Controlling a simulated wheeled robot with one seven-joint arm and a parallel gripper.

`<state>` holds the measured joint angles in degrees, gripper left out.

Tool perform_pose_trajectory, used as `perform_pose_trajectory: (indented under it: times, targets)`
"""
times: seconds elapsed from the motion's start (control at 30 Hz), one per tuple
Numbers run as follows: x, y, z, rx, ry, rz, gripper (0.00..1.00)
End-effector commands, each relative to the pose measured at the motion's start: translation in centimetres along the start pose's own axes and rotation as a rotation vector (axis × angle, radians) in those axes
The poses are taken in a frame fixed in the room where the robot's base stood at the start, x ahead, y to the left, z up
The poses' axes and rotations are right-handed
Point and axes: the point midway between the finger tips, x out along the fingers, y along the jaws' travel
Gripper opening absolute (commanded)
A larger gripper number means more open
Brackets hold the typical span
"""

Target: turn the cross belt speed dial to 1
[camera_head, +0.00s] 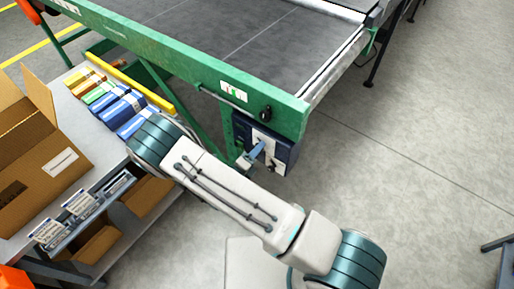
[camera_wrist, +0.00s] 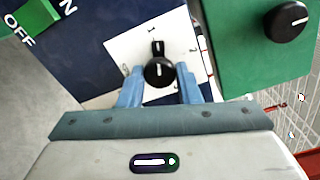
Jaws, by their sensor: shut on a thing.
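A black dial (camera_wrist: 159,74) with a white pointer line stands on a white plate (camera_wrist: 118,50) on a navy control box (camera_wrist: 88,30). The pointer looks roughly upright in the wrist view. In the head view my gripper (camera_head: 256,153) reaches the front of the navy box (camera_head: 285,158), and the dial is hidden there.
A second black knob (camera_wrist: 287,20) sits on the green frame close to the right finger; the head view shows it too (camera_head: 265,113). A green ON/OFF switch (camera_wrist: 38,18) is at upper left. A shelf of boxes (camera_head: 75,150) stands left of my arm.

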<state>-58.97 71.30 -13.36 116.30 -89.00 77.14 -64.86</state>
Motion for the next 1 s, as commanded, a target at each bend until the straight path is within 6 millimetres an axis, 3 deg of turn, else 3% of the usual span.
perform_pose_trajectory:
  times: [0.33,0.87,0.9,0.97,1.0]
  targets:
    - [-0.01,-0.01,-0.08,-0.140,0.002,0.001,0.08]
    - [-0.02,0.03,-0.09,-0.164,0.002,0.001,0.08]
    - [-0.02,0.03,-0.09,-0.164,0.002,0.001,0.36]
    - [-0.02,0.03,-0.08,-0.164,0.001,0.001,0.52]
    - [-0.02,0.03,-0.07,-0.164,0.001,0.001,0.52]
